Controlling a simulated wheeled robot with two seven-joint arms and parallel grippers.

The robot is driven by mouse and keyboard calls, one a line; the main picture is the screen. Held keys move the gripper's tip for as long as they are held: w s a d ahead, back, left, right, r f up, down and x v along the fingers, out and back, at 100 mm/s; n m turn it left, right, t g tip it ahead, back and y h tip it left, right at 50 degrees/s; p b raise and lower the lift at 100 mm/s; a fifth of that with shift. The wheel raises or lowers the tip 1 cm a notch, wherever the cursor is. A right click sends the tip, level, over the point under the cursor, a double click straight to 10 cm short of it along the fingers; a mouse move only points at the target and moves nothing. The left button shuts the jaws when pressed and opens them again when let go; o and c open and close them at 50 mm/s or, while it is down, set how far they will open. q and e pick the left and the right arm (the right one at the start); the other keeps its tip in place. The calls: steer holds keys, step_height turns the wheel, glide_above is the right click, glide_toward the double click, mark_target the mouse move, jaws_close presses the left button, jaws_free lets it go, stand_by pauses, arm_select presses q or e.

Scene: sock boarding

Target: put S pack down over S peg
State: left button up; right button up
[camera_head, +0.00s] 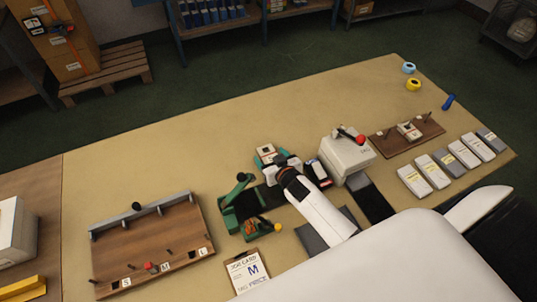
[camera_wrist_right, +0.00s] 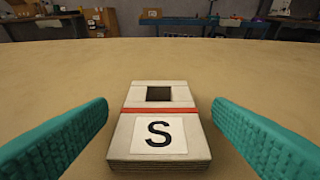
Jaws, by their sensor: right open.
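The S pack (camera_wrist_right: 158,135) is a pale stack with a red band, a white S label and a dark square hole at its far end. It appears to lie flat on the table. My right gripper (camera_wrist_right: 160,104) is open, its teal fingers on either side of the pack with gaps showing. In the head view the right gripper (camera_head: 270,160) is mid-table, with the pack (camera_head: 266,149) at its tips. A brown board (camera_head: 125,250) at the left carries S, M and L labels; the S label (camera_head: 127,282) is nearest its front left. I cannot clearly tell which thin post is the S peg. My left gripper is out of view.
A green fixture (camera_head: 240,207) stands just left of my right gripper, and a white machine (camera_head: 346,156) to its right. A job card (camera_head: 248,270) marked M lies in front. Another pegged board (camera_head: 406,134) and several packs are at the right. The table behind the gripper is clear.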

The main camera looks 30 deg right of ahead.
steer(key=shift+w+f, duration=0.1)
steer(key=shift+w, duration=0.15)
steer(key=c, duration=1.1)
steer(key=shift+c, duration=0.2)
